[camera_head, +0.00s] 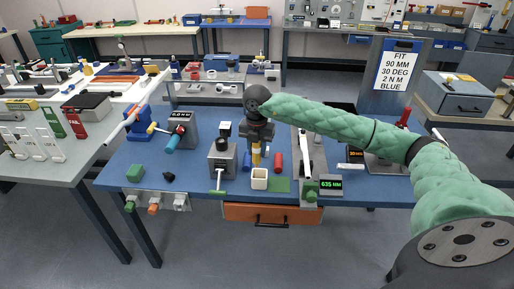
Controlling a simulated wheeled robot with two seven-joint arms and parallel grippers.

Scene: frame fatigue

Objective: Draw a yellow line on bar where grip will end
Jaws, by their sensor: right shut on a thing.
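My right gripper (257,143) points down over the middle of the blue bench and is shut on a yellow marker (256,155). The marker is upright, directly above or just inside the mouth of a small white cup (259,180); I cannot tell which. A pale bar (127,125) with orange-red parts lies slanted at the left of the bench, by a blue clamp-like stand (141,122). It looks like the task's bar, and I see no yellow line on it at this size. My left gripper is not in view.
A sign (398,66) reads FIT 90 MM, 30 DEG, 2 N M, BLUE. A 0.0 N M display (181,116) and a 635 MM display (331,185) are on the blue bench (120,165).

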